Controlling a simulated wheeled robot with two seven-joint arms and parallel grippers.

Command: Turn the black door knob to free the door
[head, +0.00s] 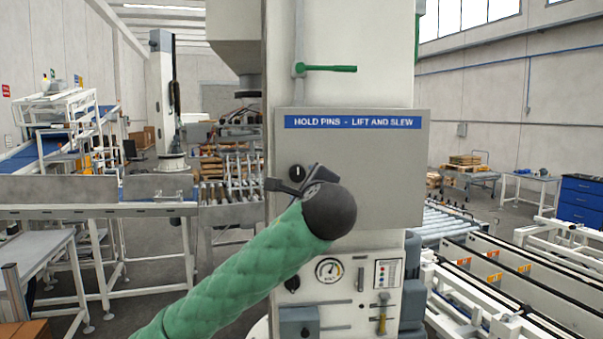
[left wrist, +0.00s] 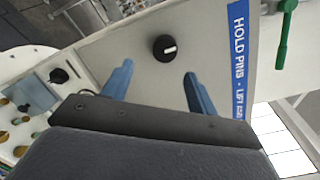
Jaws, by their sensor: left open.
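The black door knob (head: 297,172) with a white mark sits on the left side of the grey door (head: 390,180), under the blue "HOLD PINS - LIFT AND SLEW" label (head: 352,122). In the left wrist view the knob (left wrist: 165,47) lies beyond and between the two blue fingertips, apart from both. My left gripper (left wrist: 158,82) is open and empty, facing the door. In the head view my green-sleeved left arm comes up from below, and the gripper (head: 270,184) is just below and left of the knob, its fingers mostly hidden. The right gripper is not in view.
A green lever (head: 328,68) is above the door. Below the door are a round gauge (head: 328,270), a lower black knob (head: 292,284) and a small panel (head: 387,273). Conveyors (head: 480,270) stand to the right and a metal frame (head: 100,195) to the left.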

